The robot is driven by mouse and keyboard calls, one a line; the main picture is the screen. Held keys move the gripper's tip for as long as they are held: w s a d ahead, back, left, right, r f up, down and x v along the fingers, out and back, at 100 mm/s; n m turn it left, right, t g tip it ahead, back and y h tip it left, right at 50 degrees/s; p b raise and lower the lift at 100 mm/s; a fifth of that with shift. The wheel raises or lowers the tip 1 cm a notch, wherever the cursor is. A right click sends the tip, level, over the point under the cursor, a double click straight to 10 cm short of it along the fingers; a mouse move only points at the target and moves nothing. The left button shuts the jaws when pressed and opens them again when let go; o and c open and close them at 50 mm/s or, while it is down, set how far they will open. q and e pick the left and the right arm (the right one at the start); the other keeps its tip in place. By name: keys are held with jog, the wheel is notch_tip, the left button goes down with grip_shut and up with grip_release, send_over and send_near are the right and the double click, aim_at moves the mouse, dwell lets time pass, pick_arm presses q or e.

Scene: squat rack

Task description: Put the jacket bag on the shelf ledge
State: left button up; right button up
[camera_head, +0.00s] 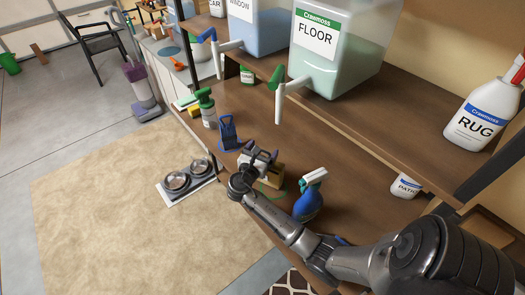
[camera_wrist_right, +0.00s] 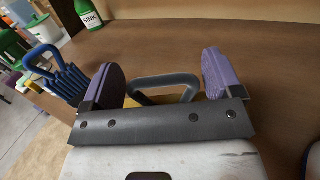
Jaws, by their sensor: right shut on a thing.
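My right gripper (camera_head: 258,158) is over the brown wooden lower shelf (camera_head: 345,190). Its purple fingers (camera_wrist_right: 165,85) stand well apart in the right wrist view, closed around a small tan-yellow bag-like thing with a dark grey loop handle (camera_wrist_right: 165,80). In the head view this tan thing (camera_head: 273,177) shows just beside the gripper, at the shelf surface; I take it to be the jacket bag. The gripper hides much of it, and I cannot tell if it touches the shelf. My left gripper is not in view.
A blue handled thing (camera_head: 228,131) and a green-topped spray bottle (camera_head: 207,107) stand left of the gripper. A blue spray bottle (camera_head: 308,203) stands close on its right. Large jugs (camera_head: 340,45) sit on the upper shelf. Metal bowls (camera_head: 188,180) lie on the floor.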

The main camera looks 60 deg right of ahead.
jog(key=o, duration=0.8)
jog(key=shift+f, duration=0.1)
jog(key=shift+a, duration=0.25)
jog(key=a, duration=1.1)
jog(key=s+a+f+m+t+y, duration=0.3)
jog(key=s+a+f+m+y, duration=0.3)
jog(key=s+f+m+y, duration=0.35)
jog(key=s+a+m+y, duration=0.2)
jog(key=s+a+y, duration=0.1)
jog(key=s+a, duration=0.1)
jog(key=s+a+m+y, duration=0.2)
jog(key=s+a, duration=0.2)
jog(key=s, duration=0.1)
jog(key=s+a+m+y, duration=0.3)
jog(key=s+a, duration=0.2)
jog(key=shift+s+f+g+y, duration=0.15)
jog(key=shift+f+g+y, duration=0.15)
jog(key=shift+f+y, duration=0.1)
